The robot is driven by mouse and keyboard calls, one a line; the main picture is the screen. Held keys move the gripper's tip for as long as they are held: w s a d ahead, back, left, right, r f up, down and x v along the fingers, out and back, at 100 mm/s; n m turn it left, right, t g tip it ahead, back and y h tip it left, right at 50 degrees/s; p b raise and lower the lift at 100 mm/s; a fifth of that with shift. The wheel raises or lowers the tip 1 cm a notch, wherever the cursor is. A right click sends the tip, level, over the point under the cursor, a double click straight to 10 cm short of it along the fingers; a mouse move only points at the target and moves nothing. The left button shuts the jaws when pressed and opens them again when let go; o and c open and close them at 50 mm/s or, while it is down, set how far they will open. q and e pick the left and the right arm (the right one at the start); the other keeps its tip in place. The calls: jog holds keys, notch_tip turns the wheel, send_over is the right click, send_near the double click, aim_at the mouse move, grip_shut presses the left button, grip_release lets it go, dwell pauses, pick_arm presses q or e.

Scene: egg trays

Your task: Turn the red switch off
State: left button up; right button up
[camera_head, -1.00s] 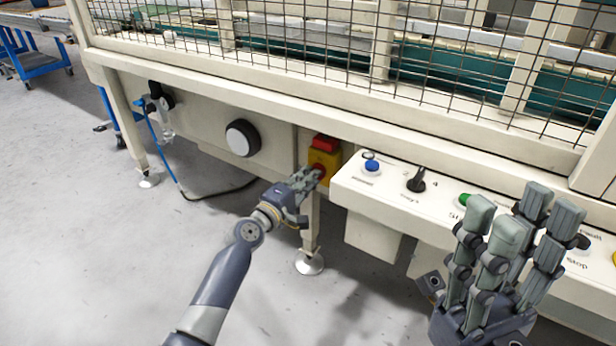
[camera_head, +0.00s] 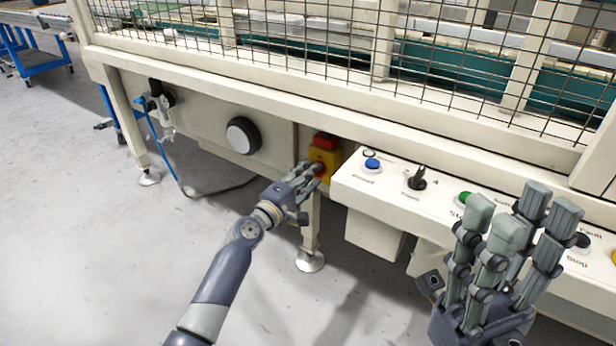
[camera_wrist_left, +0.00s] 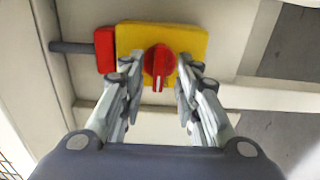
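The red switch (camera_wrist_left: 159,66) is a round rotary knob with a pale mark, on a yellow box (camera_wrist_left: 193,40) fixed to the machine frame. In the head view the yellow box (camera_head: 326,157) sits left of the control panel, with the knob mostly hidden by my fingers. My left gripper (camera_head: 315,171) is at the front of the box. In the left wrist view its fingers (camera_wrist_left: 158,85) are spread on both sides of the knob, with gaps visible; contact is not clear. My right gripper (camera_head: 512,225) is open, fingers pointing up, empty, in front of the control panel.
A white control panel (camera_head: 396,194) with a blue button (camera_head: 372,164), a black selector (camera_head: 417,179) and a green button (camera_head: 463,198) stands right of the switch. A red block (camera_wrist_left: 105,49) adjoins the yellow box. A machine leg is below.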

pick_arm(q)
jog(key=v, duration=1.2)
dwell(0.3)
